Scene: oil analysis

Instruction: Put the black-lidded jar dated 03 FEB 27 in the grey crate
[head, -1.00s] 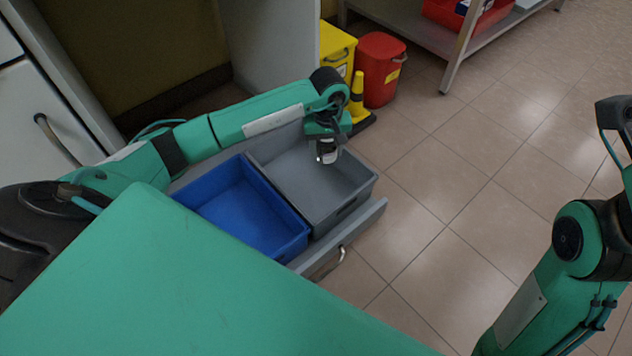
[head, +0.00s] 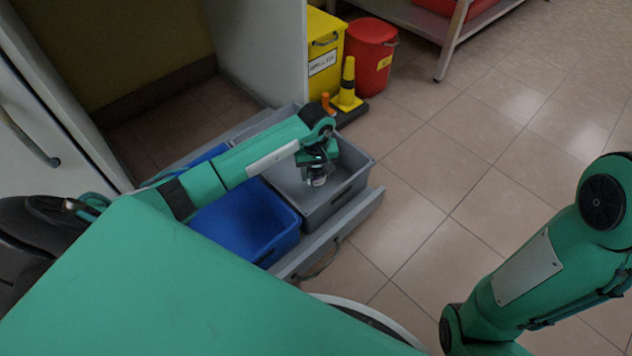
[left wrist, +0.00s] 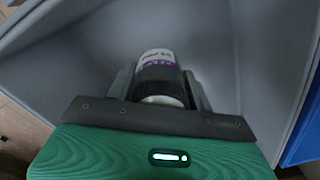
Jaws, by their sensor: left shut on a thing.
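My left gripper (head: 318,170) is shut on a jar (head: 319,181) inside the outline of the grey crate (head: 343,190). In the left wrist view the jar (left wrist: 157,66) sits between the two fingers, with a dark lid towards me and a white label with purple print; the date cannot be read. The grey crate's walls (left wrist: 270,50) surround the jar there. I cannot tell whether the jar touches the crate floor. The right arm shows at the right of the head view, but its gripper is out of view.
A blue crate (head: 245,222) stands left of the grey crate, both in a grey drawer (head: 350,222). Behind are a yellow bin (head: 325,60), a red bin (head: 371,55) and a yellow cone (head: 347,85). The floor to the right is clear.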

